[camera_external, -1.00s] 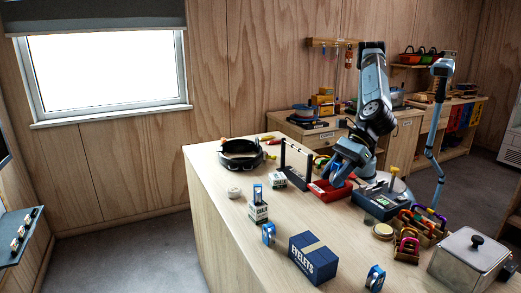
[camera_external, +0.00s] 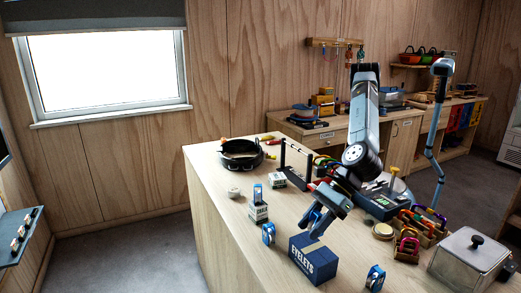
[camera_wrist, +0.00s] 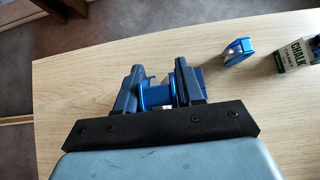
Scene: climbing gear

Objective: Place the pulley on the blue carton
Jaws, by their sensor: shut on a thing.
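My gripper (camera_external: 315,228) is shut on a blue pulley (camera_wrist: 155,95), which sits between the two fingers in the wrist view. In the external view the held pulley is hard to make out at the fingertips. The blue carton (camera_external: 315,264), marked EYELETS, stands on the bench with a tan strip on top. My gripper is right over its top. I cannot tell whether the pulley touches the carton. In the wrist view the carton is mostly hidden behind the fingers and the pulley.
Another blue pulley (camera_external: 268,234) stands left of the carton, near a chalk box (camera_external: 258,212). A further blue one (camera_external: 375,278) stands to the right. A metal box (camera_external: 468,255), a tin (camera_external: 383,231) and a black frame (camera_external: 296,160) are also on the bench.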

